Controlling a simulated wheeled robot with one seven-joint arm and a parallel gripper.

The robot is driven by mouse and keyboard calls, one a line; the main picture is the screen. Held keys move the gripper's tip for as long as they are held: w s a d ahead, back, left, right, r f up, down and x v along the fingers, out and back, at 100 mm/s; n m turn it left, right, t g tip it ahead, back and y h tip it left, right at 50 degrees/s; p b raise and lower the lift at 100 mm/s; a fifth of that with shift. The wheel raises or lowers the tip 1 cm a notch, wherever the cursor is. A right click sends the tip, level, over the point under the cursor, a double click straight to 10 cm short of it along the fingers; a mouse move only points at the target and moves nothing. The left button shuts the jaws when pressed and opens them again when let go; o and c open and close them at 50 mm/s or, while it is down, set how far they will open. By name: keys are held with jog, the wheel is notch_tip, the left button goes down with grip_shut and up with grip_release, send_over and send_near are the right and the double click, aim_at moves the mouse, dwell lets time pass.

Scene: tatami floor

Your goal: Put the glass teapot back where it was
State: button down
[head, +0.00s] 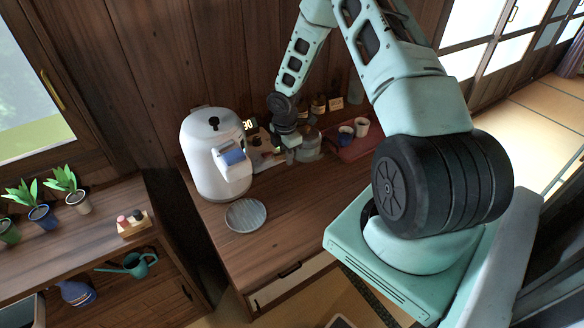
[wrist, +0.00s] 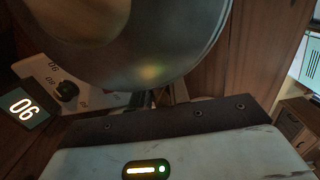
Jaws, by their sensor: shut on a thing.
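The glass teapot (head: 309,146) is a rounded, see-through vessel at the back of the wooden counter. My gripper (head: 291,154) is at its left side and is shut on it. In the wrist view the teapot (wrist: 150,55) shows as a large, dim, curved body just beyond my gripper's palm. The exact grip point is hidden, and I cannot tell whether the teapot's base touches the counter.
A white water boiler (head: 207,150) stands left of my gripper, with a round grey tray (head: 246,215) before it. A device with a lit number display (wrist: 22,107) is close by. A red tray (head: 350,152) with cups (head: 361,126) lies to the right. Bottles (head: 319,105) stand behind.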

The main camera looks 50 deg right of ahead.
aim_at(287, 178)
jog(key=shift+f+p, duration=0.8)
jog(key=shift+f, duration=2.7)
jog(key=shift+f, duration=0.2)
jog(key=c, duration=1.3)
grip_release()
jog(key=shift+r, duration=0.2)
notch_tip(287, 178, up, 12)
jog(key=shift+a+b, duration=0.15)
jog(key=shift+b, duration=0.95)
jog(key=shift+r, duration=0.1)
